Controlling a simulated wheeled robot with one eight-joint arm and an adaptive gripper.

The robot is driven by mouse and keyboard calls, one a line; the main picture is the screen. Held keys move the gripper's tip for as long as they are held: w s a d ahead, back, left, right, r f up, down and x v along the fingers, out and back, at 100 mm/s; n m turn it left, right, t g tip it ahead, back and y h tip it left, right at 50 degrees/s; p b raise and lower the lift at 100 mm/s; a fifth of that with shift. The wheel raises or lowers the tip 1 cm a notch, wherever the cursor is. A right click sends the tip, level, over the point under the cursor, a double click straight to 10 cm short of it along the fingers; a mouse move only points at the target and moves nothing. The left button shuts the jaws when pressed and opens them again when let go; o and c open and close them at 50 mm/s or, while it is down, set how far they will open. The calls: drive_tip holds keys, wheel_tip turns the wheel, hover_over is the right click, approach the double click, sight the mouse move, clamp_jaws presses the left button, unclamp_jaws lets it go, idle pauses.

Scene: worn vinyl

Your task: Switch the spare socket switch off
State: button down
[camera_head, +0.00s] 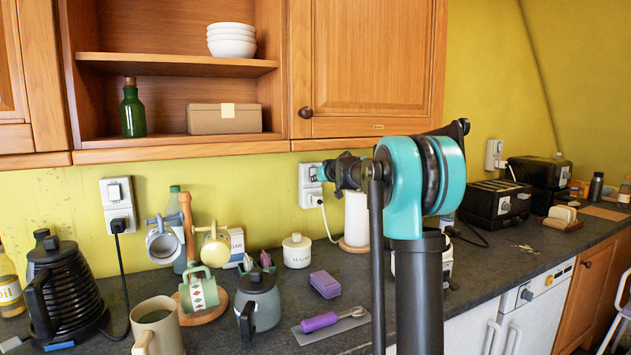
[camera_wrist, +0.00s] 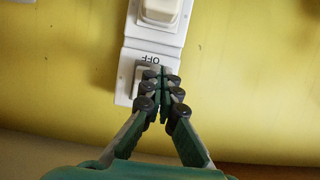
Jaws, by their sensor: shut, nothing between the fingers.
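My gripper (camera_head: 322,173) is shut and empty at the upper part of the middle wall socket (camera_head: 305,197). In the wrist view the closed fingertips (camera_wrist: 163,75) lie over the switch section of the white socket plate (camera_wrist: 178,52). An upside-down OFF label shows beside the tips. The pale switch (camera_wrist: 141,78) is mostly hidden behind the fingers; its position and whether the tips touch it cannot be told. A white plug (camera_wrist: 160,10) sits on the other part of the plate. No label saying spare is readable.
Other sockets are on the wall at left (camera_head: 117,205) and right (camera_head: 494,153). A paper roll (camera_head: 356,218) stands close below my gripper. A sugar jar (camera_head: 297,251), mugs and a kettle (camera_head: 62,290) crowd the counter. The wooden cupboard (camera_head: 370,60) hangs above.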

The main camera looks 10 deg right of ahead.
drive_tip(key=shift+w+a+f, duration=0.15)
drive_tip(key=shift+w+f, duration=0.2)
drive_tip(key=shift+r, duration=0.2)
